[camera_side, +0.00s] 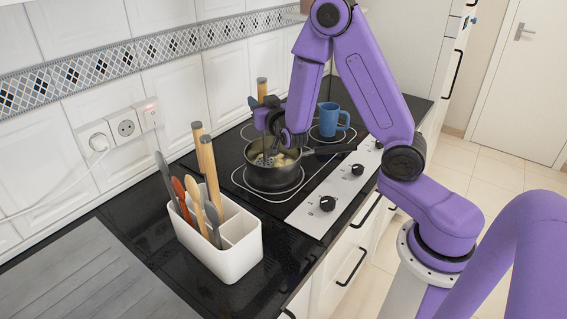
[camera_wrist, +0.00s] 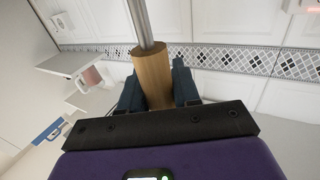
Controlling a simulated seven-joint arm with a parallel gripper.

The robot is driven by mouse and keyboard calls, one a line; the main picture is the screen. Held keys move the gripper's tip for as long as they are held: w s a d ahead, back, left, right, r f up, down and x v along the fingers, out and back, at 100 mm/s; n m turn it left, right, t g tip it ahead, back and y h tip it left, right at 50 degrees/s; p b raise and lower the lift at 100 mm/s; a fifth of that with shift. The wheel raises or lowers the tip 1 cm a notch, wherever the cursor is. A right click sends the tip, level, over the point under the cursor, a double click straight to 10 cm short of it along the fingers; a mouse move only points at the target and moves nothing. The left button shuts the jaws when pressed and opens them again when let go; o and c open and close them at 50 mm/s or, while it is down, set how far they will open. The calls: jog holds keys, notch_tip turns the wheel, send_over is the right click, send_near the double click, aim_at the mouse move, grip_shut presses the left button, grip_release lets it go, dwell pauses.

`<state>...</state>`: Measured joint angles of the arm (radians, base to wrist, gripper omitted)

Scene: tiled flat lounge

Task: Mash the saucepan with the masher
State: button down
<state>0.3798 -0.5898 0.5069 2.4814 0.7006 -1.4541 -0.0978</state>
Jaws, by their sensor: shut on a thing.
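The saucepan (camera_side: 268,173) is dark, with its handle out to the right, and stands on the black hob. Pale chunks (camera_side: 280,159) lie in it. My gripper (camera_side: 270,113) is over the pan in the side view. It is shut on the masher's wooden handle (camera_side: 262,88). In the wrist view the fingers (camera_wrist: 155,88) clasp the wooden handle from both sides, and the metal shaft (camera_wrist: 143,22) runs out to the top edge. The masher's head (camera_side: 264,160) shows inside the pan among the chunks. Whether it touches the pan's bottom is hidden.
A blue mug (camera_side: 331,119) stands on the hob behind the pan, to the right. A white utensil holder (camera_side: 232,254) with several wooden-handled tools stands in front, to the left. The tiled wall (camera_side: 176,85) runs close behind. Control knobs (camera_side: 327,203) line the hob's right edge.

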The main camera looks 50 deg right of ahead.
jog(key=shift+s+d+r, duration=0.1)
jog(key=shift+s+d, duration=0.3)
jog(key=shift+s, duration=0.25)
jog(key=shift+s+d+f, duration=0.1)
jog(key=shift+s+d, duration=0.3)
jog(key=shift+s, duration=0.3)
jog(key=shift+s+d+r, duration=0.1)
jog(key=shift+s+d, duration=0.3)
jog(key=shift+s, duration=0.25)
notch_tip(320, 180, down, 4)
jog(key=shift+r, duration=0.25)
jog(key=shift+w+d+r, duration=0.25)
jog(key=shift+w+r, duration=0.65)
jog(key=shift+w, duration=0.3)
jog(key=shift+w+d+r, duration=0.2)
jog(key=shift+w+r, duration=0.65)
jog(key=shift+w, duration=0.3)
jog(key=shift+r, duration=0.1)
